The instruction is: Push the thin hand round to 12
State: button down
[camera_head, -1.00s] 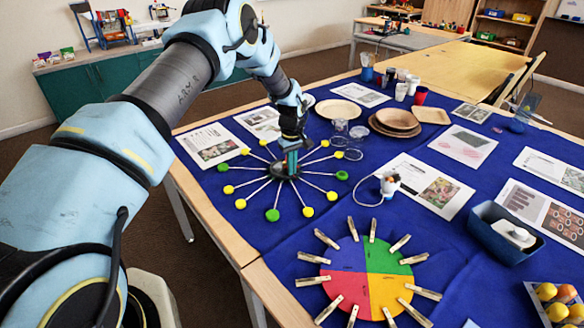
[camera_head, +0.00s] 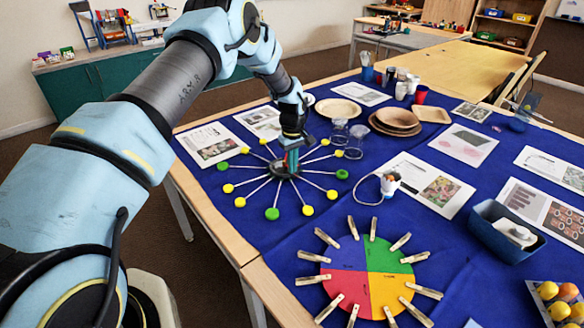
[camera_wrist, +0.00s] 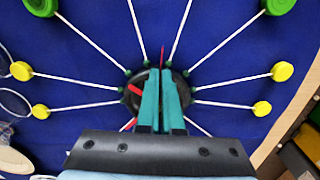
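The dial is a dark hub (camera_wrist: 184,78) with white spokes ending in green and yellow knobs; no numerals are legible. It lies on the blue cloth in the head view, with a green knob (camera_head: 272,214) towards me. More red pieces show just beyond the fingertips and at the hub's left (camera_wrist: 133,89). My gripper (camera_wrist: 161,72) is over the hub, its teal fingers close together with a narrow gap. It also shows in the head view (camera_head: 291,170). The fingers hide much of the hub; contact is unclear.
Clear glasses (camera_head: 356,142) stand right of the dial, with brown plates (camera_head: 396,122) beyond. A four-coloured disc (camera_head: 385,255) ringed by clothes pegs lies nearer. Printed sheets (camera_head: 210,145) lie around. The table's wooden edge (camera_head: 215,222) is on the left.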

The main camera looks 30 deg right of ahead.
jog(key=n+b, duration=0.1)
jog(key=d+n+b, duration=0.1)
jog(key=b, duration=0.1)
jog(key=shift+w+d+f+n+b, duration=0.15)
jog(key=shift+d+f+n+b, duration=0.15)
jog(key=shift+n, duration=0.1)
jog(key=shift+w+d+n+b, duration=0.15)
jog(key=shift+d+n+b, duration=0.2)
jog(key=shift+n+b, duration=0.55)
jog(key=n+b, duration=0.1)
jog(key=n, duration=0.1)
jog(key=w+d+n+b, duration=0.1)
jog(key=shift+d+r+n, duration=0.15)
jog(key=shift+r+n, duration=0.05)
jog(key=shift+n, duration=0.2)
jog(key=shift+w+d+n+b, duration=0.25)
jog(key=shift+n+b, duration=0.2)
jog(key=shift+n, duration=0.25)
jog(key=shift+r, duration=0.1)
jog(key=c, duration=1.1)
grip_release()
jog(key=shift+o, duration=0.2)
jog(key=shift+w, duration=0.1)
notch_tip(320, 180, up, 11)
jog(key=b, duration=0.2)
